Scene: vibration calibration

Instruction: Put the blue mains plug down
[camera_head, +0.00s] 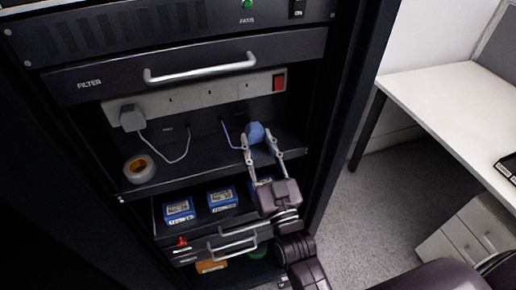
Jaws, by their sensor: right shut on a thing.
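The blue mains plug (255,132) is between the fingertips of my right gripper (260,145), in front of the power strip. The shelf (203,153) lies below the strip. My left gripper is not in view.
A roll of tape (139,168) sits at the shelf's left. Blue boxed meters (222,198) stand on the lower shelf. A filter drawer with a handle (200,69) juts out above. The rack's right post (345,110) and a white desk (460,100) are to the right.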

